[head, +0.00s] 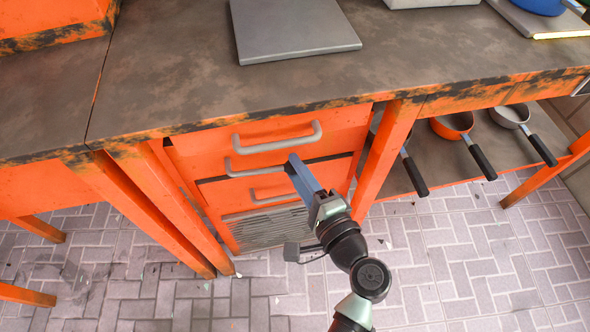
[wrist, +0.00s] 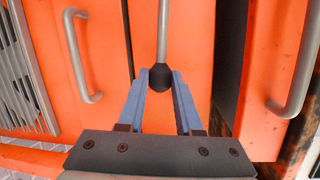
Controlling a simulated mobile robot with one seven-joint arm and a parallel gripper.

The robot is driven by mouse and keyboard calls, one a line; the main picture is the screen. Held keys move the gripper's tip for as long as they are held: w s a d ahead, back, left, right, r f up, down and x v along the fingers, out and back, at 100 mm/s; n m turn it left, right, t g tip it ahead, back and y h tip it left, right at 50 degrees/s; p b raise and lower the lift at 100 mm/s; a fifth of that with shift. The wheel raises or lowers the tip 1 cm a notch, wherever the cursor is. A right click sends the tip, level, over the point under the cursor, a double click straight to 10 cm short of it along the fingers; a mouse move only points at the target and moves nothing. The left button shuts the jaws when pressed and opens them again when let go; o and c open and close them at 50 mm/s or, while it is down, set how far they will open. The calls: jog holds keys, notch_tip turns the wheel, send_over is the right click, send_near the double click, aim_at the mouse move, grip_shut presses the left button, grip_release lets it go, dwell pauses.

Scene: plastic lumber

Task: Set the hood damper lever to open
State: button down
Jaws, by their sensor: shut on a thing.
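The lever shows in the wrist view as a grey rod (wrist: 163,30) ending in a black ball knob (wrist: 160,80). My gripper (wrist: 161,74) has its two blue fingers on either side of the knob and is shut on it. In the head view my gripper (head: 294,160) is at the orange cabinet front, and a grey rod (head: 255,173) runs from the left to its fingertips. The knob is hidden there by the fingers. No open or closed marking is legible, and no hood can be made out.
A drawer handle (head: 277,140) lies just above my gripper and another handle (head: 268,192) just below, with a vent grille (head: 265,226) lower down. The worktop edge (head: 250,116) overhangs. Pans (head: 452,125) lie on a shelf at right.

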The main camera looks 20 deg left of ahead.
jog(key=shift+r+n+p, duration=0.45)
jog(key=shift+r+n, duration=0.05)
jog(key=shift+r, duration=0.25)
jog(key=c, duration=0.6)
grip_release()
jog(key=shift+d, duration=0.1)
jog(key=p+v, duration=0.2)
jog(key=v, duration=1)
jog(key=shift+s+d+r, duration=0.2)
jog(key=shift+s, duration=0.15)
